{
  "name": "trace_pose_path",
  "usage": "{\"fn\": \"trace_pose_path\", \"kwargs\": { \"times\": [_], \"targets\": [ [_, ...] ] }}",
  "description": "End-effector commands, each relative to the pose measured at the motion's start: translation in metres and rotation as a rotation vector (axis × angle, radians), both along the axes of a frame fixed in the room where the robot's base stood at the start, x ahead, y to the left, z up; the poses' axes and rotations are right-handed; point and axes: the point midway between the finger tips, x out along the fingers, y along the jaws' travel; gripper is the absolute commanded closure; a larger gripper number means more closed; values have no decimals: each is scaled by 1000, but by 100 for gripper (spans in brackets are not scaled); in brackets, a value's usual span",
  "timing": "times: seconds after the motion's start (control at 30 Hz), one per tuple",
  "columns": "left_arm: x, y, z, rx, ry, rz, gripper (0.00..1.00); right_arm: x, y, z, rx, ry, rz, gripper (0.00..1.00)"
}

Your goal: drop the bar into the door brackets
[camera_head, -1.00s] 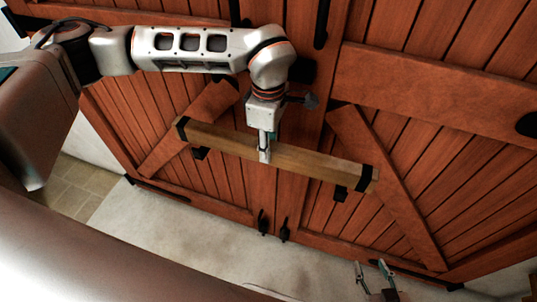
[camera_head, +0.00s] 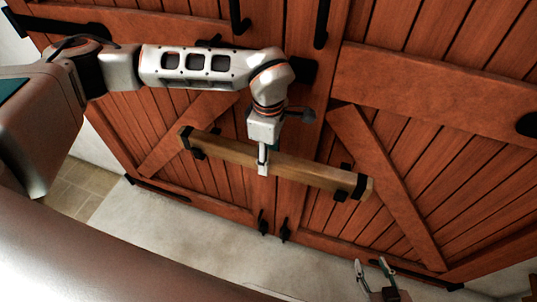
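The wooden bar (camera_head: 310,172) lies across the two closed door leaves, tilted down to the right in the picture, with black bands near both ends. My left gripper (camera_head: 263,160) is around its middle from above and appears shut on it; the far finger is hidden. The left door bracket (camera_head: 198,154) and right door bracket (camera_head: 341,194) are black and show partly below the bar, near its ends. Black parts also show just above it. I cannot tell whether the bar sits inside the brackets. My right gripper (camera_head: 374,268) is empty, fingers apart, at the bottom right.
The red-brown plank door (camera_head: 440,95) fills the background, with diagonal braces and black handles (camera_head: 321,25) higher up. Two small black bolts (camera_head: 285,230) are at its foot. The pale floor (camera_head: 190,235) in front is clear.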

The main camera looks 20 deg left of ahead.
Motion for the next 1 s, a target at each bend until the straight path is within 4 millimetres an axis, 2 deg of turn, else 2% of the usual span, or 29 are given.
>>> {"fn": "trace_pose_path", "kwargs": {
  "times": [0.23,0.37,0.8,1.0],
  "targets": [
    [0,0,2,0,0,1,56,0,0,1,0,0,0,60],
    [1,0,12,0,-4,1,56,0,0,0,0,1,0,60],
    [1,0,96,0,-4,1,56,-2,0,-4,-1,5,0,60],
    [1,0,118,0,-3,0,56,-2,-1,-5,-1,6,0,60]
  ]
}}
